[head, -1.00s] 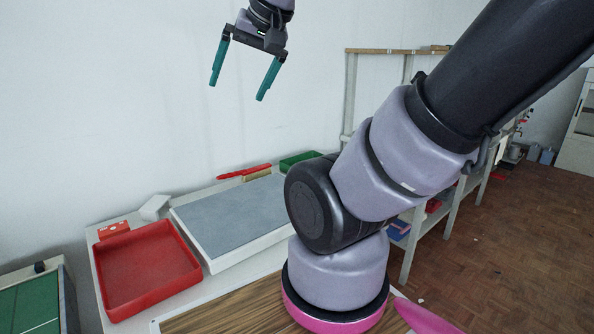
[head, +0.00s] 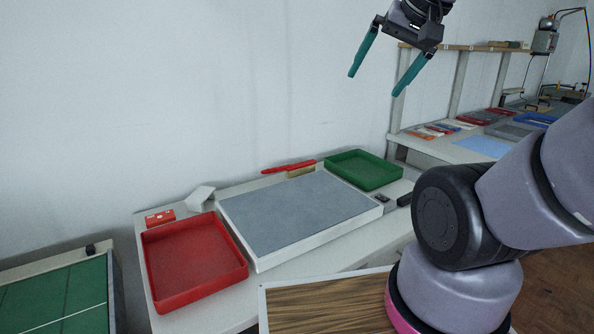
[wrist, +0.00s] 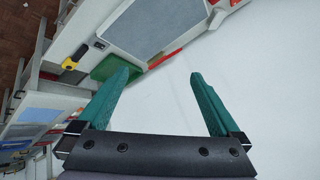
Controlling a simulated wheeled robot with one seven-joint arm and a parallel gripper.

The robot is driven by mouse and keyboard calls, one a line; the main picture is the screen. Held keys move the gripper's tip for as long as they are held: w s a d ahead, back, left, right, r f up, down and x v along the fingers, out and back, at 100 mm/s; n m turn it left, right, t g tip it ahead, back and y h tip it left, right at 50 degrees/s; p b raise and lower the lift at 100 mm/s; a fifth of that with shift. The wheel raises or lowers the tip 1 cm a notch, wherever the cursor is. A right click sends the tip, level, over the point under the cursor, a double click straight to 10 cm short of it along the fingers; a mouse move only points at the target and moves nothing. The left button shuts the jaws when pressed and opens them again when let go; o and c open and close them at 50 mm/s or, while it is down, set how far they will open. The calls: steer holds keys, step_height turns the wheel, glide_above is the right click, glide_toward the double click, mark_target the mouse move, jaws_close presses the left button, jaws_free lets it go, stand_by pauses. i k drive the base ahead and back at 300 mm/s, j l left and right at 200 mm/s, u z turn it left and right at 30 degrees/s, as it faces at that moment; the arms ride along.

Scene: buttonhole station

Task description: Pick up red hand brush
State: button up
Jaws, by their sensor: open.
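The red hand brush (head: 288,167) lies at the back of the table, behind the grey board and near the wall. Its red handle points left and its pale bristles (head: 300,173) show at the right. In the wrist view a red strip by the board's edge (wrist: 165,59) looks like the brush. My gripper (head: 384,82) is open and empty, high in the air up and to the right of the brush. Its two teal fingers also show in the wrist view (wrist: 158,88), well apart with nothing between them.
A grey board (head: 300,212) fills the middle of the table. A red tray (head: 152,282) stands left of it and a green tray (head: 385,180) right of the brush. A red box (head: 160,217) and a white block (head: 199,197) stand behind the red tray. The wall rises close behind.

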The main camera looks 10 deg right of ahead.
mark_target(307, 166)
steer(key=u, duration=2.15)
steer(key=z, duration=2.15)
steer(key=i+l, duration=0.15)
steer(key=l, duration=0.3)
steer(key=i+l+u, duration=0.15)
steer(key=l+u, duration=0.2)
steer(key=l, duration=0.4)
steer(key=l+u, duration=0.35)
steer(key=l, duration=0.35)
steer(key=u, duration=0.6)
